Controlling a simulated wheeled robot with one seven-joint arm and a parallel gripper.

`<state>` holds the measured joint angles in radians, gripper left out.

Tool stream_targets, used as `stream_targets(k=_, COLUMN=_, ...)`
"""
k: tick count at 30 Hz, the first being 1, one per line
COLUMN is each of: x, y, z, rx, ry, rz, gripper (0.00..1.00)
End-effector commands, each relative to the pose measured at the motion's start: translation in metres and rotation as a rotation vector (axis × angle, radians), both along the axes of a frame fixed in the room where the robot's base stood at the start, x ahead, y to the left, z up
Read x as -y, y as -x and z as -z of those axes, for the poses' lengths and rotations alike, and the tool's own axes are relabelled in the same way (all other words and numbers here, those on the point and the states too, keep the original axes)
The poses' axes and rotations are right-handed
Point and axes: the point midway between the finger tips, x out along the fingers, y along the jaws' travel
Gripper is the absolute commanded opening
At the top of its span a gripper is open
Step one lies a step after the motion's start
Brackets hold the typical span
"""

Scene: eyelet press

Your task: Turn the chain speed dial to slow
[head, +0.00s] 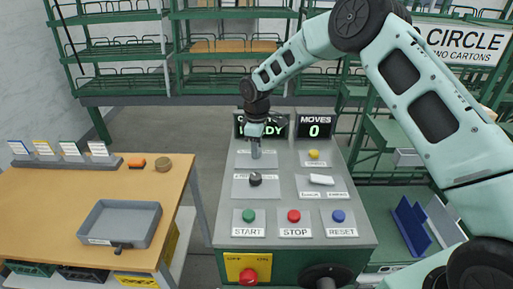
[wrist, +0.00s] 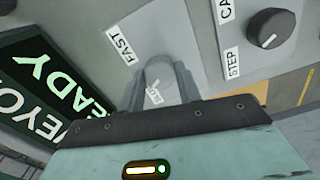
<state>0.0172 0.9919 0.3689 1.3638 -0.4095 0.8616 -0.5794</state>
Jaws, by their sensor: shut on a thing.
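The sloped grey control panel (head: 278,198) stands ahead of me. My gripper (head: 256,153) reaches down to its upper left plate. In the wrist view my gripper (wrist: 160,75) is shut on a grey rounded dial (wrist: 158,70), one finger on either side. The plate around it bears a FAST label (wrist: 122,48), so this looks like the chain speed dial. A second small label (wrist: 154,97) between the fingers is partly covered and unreadable. The dial's pointer is hidden, so its setting cannot be told. In the head view my gripper covers most of the dial.
A black knob (head: 255,179) with a white mark sits just below on its own plate. A yellow button (head: 313,155), a white switch (head: 321,179) and START, STOP and RESET buttons are nearby. Two displays stand behind; one reads MOVES 0 (head: 315,126). A wooden table (head: 60,190) is left.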

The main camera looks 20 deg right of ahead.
Motion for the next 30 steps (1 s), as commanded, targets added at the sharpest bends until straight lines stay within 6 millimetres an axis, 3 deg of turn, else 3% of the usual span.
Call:
stream_targets(k=19, x=-0.0003, y=-0.0011, z=-0.0017, rx=0.004, ry=-0.001, rz=-0.053, gripper=0.11)
stream_targets(k=20, x=-0.0003, y=-0.0011, z=-0.0017, rx=0.004, ry=-0.001, rz=-0.053, gripper=0.37)
stream_targets(k=22, x=-0.0002, y=-0.0010, z=-0.0016, rx=0.004, ry=-0.001, rz=-0.053, gripper=0.56)
stream_targets(k=30, x=-0.0001, y=-0.0005, z=-0.0009, rx=0.001, ry=0.000, rz=-0.051, gripper=0.56)
